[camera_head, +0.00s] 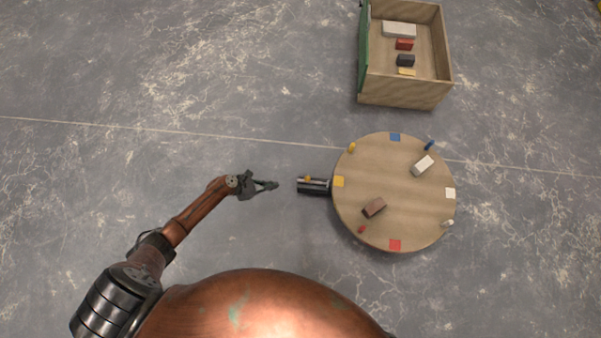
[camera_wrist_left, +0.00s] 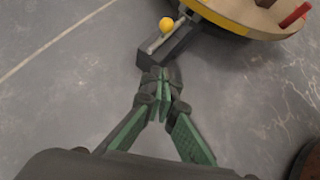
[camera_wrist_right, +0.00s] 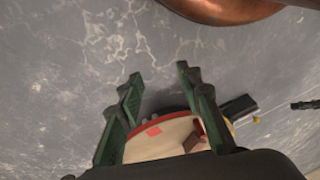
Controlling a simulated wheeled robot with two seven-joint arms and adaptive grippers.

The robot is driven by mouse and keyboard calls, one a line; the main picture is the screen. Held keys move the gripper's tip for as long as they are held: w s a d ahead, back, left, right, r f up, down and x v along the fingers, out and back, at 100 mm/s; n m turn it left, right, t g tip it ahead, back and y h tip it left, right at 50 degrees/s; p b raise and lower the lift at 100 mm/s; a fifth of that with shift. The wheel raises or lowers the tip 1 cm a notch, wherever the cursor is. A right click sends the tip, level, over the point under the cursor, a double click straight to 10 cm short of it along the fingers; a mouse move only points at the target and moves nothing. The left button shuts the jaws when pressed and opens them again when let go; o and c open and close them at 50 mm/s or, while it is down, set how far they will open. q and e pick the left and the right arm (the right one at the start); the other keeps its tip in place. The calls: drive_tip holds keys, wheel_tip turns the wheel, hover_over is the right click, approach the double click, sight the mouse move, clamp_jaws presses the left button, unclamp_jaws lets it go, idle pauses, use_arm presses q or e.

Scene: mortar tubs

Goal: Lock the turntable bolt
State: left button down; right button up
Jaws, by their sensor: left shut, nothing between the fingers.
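The round wooden turntable (camera_head: 405,195) lies right of centre in the head view. The bolt (camera_head: 318,188), a dark housing with a metal rod and a yellow knob (camera_head: 307,178), sits at its left edge beside a yellow square (camera_head: 339,182). My left gripper (camera_head: 274,185) is shut and empty, just left of the bolt with a small gap. In the left wrist view the yellow knob (camera_wrist_left: 166,24) stands beyond the closed fingertips (camera_wrist_left: 158,76). My right gripper (camera_wrist_right: 157,75) is open and empty in its wrist view, with the turntable (camera_wrist_right: 165,138) partly hidden behind it.
A brown block (camera_head: 374,207) and a white block (camera_head: 423,165) lie on the turntable, with coloured pegs and squares around its rim. A wooden box (camera_head: 400,98) with a green side and several small items stands at the top right. The floor left of the bolt is clear.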

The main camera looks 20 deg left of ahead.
drive_tip(key=shift+f, duration=0.1)
